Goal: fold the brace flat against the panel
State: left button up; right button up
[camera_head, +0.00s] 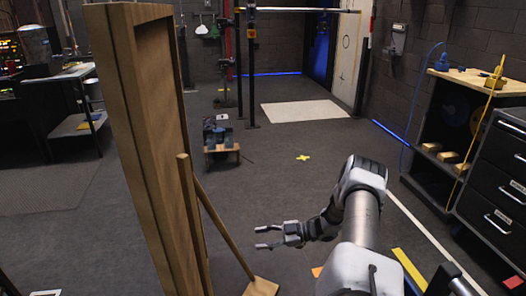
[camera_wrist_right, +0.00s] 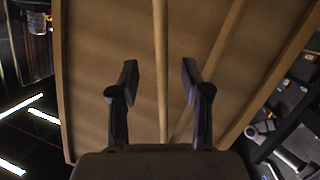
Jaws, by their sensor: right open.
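A tall framed wooden panel (camera_head: 160,120) stands upright at the left of the head view and fills most of the right wrist view (camera_wrist_right: 100,60). A slim wooden brace (camera_head: 222,228) slants from beside an upright post (camera_head: 191,215) on the panel's face down to a small wooden foot block (camera_head: 261,287) on the floor. My right gripper (camera_head: 258,237) is open and empty, just right of the slanted brace in the head view. In the wrist view, a wooden strip (camera_wrist_right: 160,50) shows between its fingertips, with a second slanted strip (camera_wrist_right: 218,45) to the right. My left gripper is not in view.
A low stand with dark items (camera_head: 222,150) sits on the floor behind. A shelf unit (camera_head: 450,130) and black drawers (camera_head: 497,190) line the right side. The grey floor around a yellow cross (camera_head: 303,157) is clear.

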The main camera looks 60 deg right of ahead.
jog(key=shift+s, duration=0.1)
jog(key=shift+f, duration=0.1)
jog(key=c, duration=0.5)
jog(key=d+f+h, duration=0.1)
jog(key=d+f+m+h, duration=0.2)
jog(key=shift+w+d+g+h, duration=0.3)
jog(key=shift+d+h, duration=0.05)
jog(key=shift+h, duration=0.05)
grip_shut()
jog(key=s+a+m+g+h+p, duration=0.2)
jog(key=a+m+g+h+p, duration=0.3)
jog(key=m+g+p, duration=0.55)
jog(key=w+f+n+t+y+b, duration=0.1)
jog(key=w+f+n+t+b, duration=0.1)
jog(key=w+f+b, duration=0.4)
jog(key=shift+w+x, duration=0.4)
jog(key=shift+x, duration=1.5)
